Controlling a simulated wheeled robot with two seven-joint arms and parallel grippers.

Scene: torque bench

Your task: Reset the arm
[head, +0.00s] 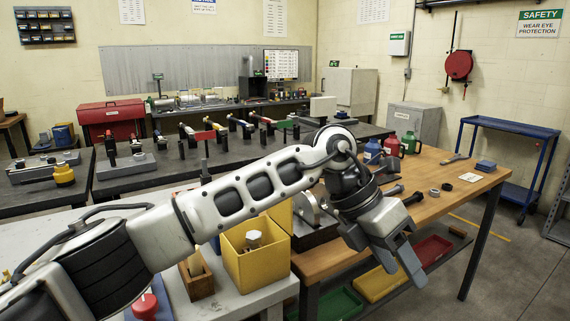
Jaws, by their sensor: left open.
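My left arm reaches in from the lower left, rises across the middle of the head view and bends down at the elbow-like joint right of centre. My left gripper (387,262) hangs at its end, in front of the wooden workbench (455,190) near its front edge. Its two fingers point downward and stand apart, with nothing seen between them. My right arm and right gripper are not in view. My left arm hides part of the wooden bench and the tables behind it.
A yellow bin (258,268) and a small wooden box (197,280) stand on the light table below my arm. Bolts and nuts lie on the wooden bench. Red (432,250) and green (335,304) trays sit beneath it. A blue cart (510,125) stands at right; floor is clear at lower right.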

